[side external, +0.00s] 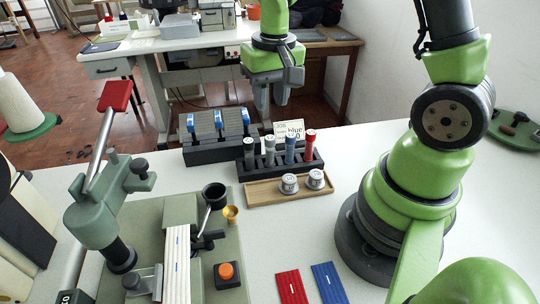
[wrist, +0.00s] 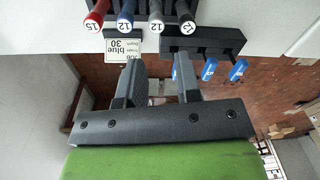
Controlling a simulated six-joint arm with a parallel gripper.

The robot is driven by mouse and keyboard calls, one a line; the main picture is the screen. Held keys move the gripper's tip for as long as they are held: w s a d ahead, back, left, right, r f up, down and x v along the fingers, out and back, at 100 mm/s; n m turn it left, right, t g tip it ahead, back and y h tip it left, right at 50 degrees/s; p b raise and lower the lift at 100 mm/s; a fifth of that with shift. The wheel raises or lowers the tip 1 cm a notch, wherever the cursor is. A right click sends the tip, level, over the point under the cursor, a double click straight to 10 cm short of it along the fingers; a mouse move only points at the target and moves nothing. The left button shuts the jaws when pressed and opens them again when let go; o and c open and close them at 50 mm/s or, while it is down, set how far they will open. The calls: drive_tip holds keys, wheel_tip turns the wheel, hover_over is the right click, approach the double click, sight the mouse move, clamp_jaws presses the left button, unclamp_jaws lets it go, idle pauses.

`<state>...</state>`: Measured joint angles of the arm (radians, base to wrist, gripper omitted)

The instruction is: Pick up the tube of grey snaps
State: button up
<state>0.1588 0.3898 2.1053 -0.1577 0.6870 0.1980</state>
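A dark rack (side external: 280,166) holds upright tubes in a row. A grey tube (side external: 270,150) stands beside the blue tube (side external: 290,148); another, greyish tube (side external: 249,153) stands at the left end and the red tube (side external: 310,146) at the right end. In the wrist view the grey tube (wrist: 157,14) has a white cap marked 12, between the blue tube (wrist: 126,14) and the other greyish tube (wrist: 186,14). My gripper (side external: 272,103) hangs above and behind the rack, apart from the tubes. In the wrist view my gripper (wrist: 158,70) has its fingers spread and nothing between them.
A job card (side external: 289,130) reading blue and 30 stands behind the rack. A dark block with blue-ended parts (side external: 217,135) stands to the left. A wooden tray (side external: 262,192) with two silver pots (side external: 315,180) lies in front. A green press (side external: 105,205) stands at left.

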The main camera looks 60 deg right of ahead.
sight(270, 137)
drive_tip(key=shift+g, duration=0.3)
drive_tip(key=f, duration=0.6)
drive_tip(key=shift+w+d, duration=0.1)
drive_tip(key=shift+d, duration=0.2)
drive_tip(key=shift+w+f, duration=0.1)
drive_tip(key=shift+f, duration=3.1)
drive_tip(key=shift+c, duration=0.4)
drive_tip(key=c, duration=0.5)
